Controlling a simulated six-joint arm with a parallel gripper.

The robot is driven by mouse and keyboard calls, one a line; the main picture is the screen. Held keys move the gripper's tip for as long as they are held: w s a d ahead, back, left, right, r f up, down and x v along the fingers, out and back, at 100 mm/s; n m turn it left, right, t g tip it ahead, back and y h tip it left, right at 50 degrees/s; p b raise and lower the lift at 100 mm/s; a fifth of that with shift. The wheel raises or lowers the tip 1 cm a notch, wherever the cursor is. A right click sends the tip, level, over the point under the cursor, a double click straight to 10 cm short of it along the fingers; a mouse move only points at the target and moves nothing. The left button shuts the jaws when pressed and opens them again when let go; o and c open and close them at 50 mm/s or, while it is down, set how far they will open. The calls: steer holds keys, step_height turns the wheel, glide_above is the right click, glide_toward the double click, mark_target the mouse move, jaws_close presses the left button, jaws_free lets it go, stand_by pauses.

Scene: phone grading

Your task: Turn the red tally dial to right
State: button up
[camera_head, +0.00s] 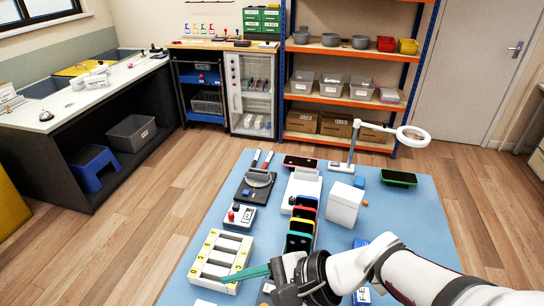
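A small red knob (231,215), which looks like the red tally dial, sits on a white box (240,217) left of the middle of the blue mat. A dark knob (237,206) is beside it on the same box. The pointing direction of the red knob is too small to tell. My gripper (275,277) is nearer the camera, below and right of the box, and apart from it. A thin teal strip (245,273) reaches left from my gripper over the slotted rack's corner. I cannot tell whether it is held or whether the fingers are open.
A pale slotted rack (210,243) lies between the white box and the mat's near left. A row of phones (300,241) stands right of the box. A black stand (257,180) is behind it. A white box (346,201) and lamp (352,150) stand right.

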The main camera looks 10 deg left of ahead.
steer(key=w+a+m+t+y, duration=0.25)
steer(key=w+a+m, duration=0.2)
steer(key=w, duration=0.25)
steer(key=m+t+h, duration=0.4)
steer(key=m+t, duration=0.4)
steer(key=m, duration=0.5)
glide_toward(232, 215)
steer(key=x, duration=0.9)
steer(key=shift+w+a, duration=0.1)
jaws_close()
